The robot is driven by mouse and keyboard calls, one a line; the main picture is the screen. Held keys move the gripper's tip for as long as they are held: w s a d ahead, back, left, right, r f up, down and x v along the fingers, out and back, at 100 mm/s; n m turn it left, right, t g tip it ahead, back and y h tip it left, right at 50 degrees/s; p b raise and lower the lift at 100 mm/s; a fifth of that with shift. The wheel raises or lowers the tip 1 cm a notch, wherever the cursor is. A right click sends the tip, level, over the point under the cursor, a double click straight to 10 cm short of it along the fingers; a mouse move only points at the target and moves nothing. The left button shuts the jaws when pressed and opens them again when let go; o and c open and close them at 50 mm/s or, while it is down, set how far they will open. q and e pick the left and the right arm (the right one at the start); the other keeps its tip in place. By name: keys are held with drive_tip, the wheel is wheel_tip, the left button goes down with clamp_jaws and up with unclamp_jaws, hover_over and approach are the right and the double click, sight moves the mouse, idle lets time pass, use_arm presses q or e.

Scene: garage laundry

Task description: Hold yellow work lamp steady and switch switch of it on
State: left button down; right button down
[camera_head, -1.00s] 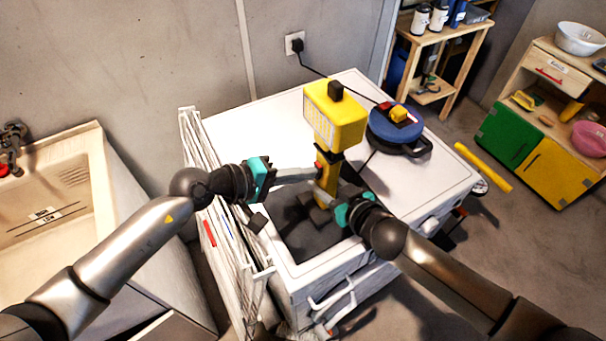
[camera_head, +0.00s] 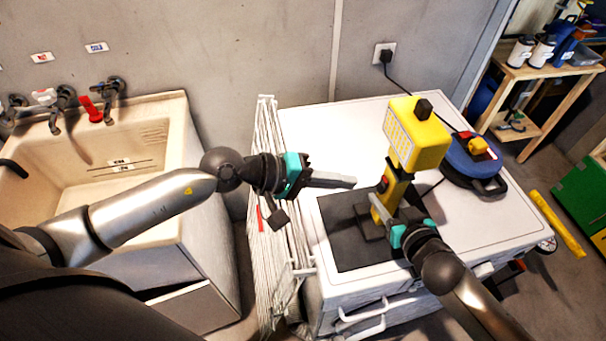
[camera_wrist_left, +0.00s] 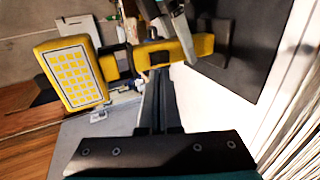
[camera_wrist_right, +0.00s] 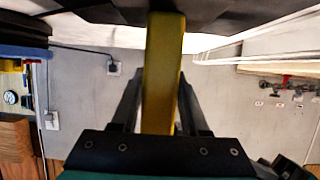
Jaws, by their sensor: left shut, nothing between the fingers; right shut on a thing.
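The yellow work lamp (camera_head: 417,135) stands upright on a dark mat (camera_head: 345,240) on the white machine top. Its lit-looking panel of yellow cells shows in the left wrist view (camera_wrist_left: 72,75); I cannot tell whether it glows. A small red switch (camera_head: 384,183) is on the side of its yellow post. My right gripper (camera_head: 385,222) is shut on the lamp's lower post, and the post runs between its fingers in the right wrist view (camera_wrist_right: 160,85). My left gripper (camera_head: 350,182) is shut and empty, left of the post, with a gap between.
A blue cable reel (camera_head: 470,165) sits right of the lamp, its cord running to a wall socket (camera_head: 384,53). A folded white drying rack (camera_head: 272,200) stands at the machine's left side. A sink (camera_head: 100,150) is further left.

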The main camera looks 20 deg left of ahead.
sight(378, 189)
use_arm(q)
drive_tip(key=v, duration=0.8)
drive_tip(key=shift+f, duration=0.1)
drive_tip(key=shift+a+f, duration=0.15)
drive_tip(key=shift+f, duration=0.4)
drive_tip(key=x, duration=1.2)
drive_tip(key=shift+w+d+f, duration=0.1)
drive_tip(key=shift+w+d, duration=0.05)
drive_tip(key=shift+d, duration=0.2)
drive_tip(key=shift+w+d+f, duration=0.3)
drive_tip(key=shift+w+d, duration=0.05)
drive_tip(key=shift+d, duration=0.1)
